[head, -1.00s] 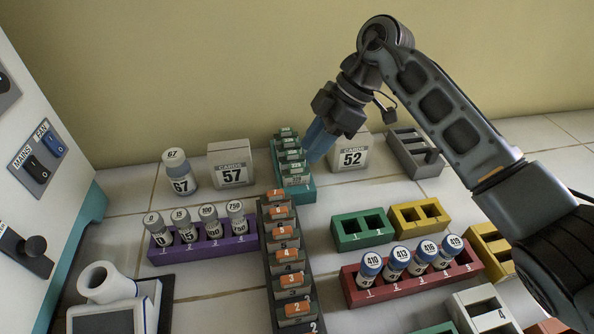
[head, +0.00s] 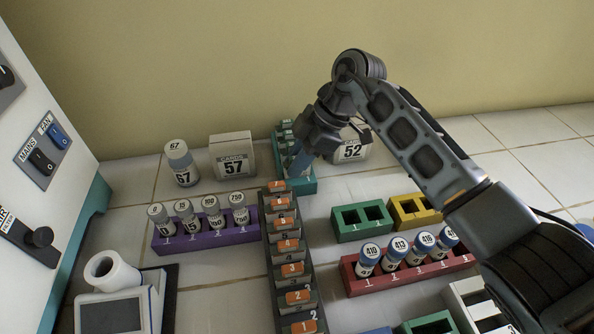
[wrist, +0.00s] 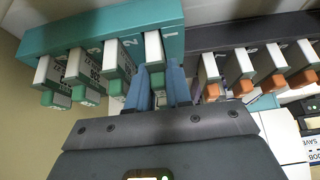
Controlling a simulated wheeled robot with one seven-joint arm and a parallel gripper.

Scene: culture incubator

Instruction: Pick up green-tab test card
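Several green-tab test cards stand in a teal rack, whose bare edge shows in the wrist view (wrist: 100,32). The near-end green-tab card (wrist: 153,48), at slot 1, stands between the two blue fingers of my gripper (wrist: 160,78). The fingers flank its tab closely; I cannot tell whether they press on it. The card is still in the rack. In the head view my gripper (head: 298,164) points down at the near end of the teal rack (head: 305,187) and hides most of the cards.
A dark rack (head: 268,240) of orange-tab cards adjoins the teal rack in front. Boxes marked 57 (head: 232,157) and 52 (head: 351,150) flank the teal rack. A purple vial rack (head: 205,240), a red vial rack (head: 405,277) and an empty green rack (head: 362,233) stand nearer.

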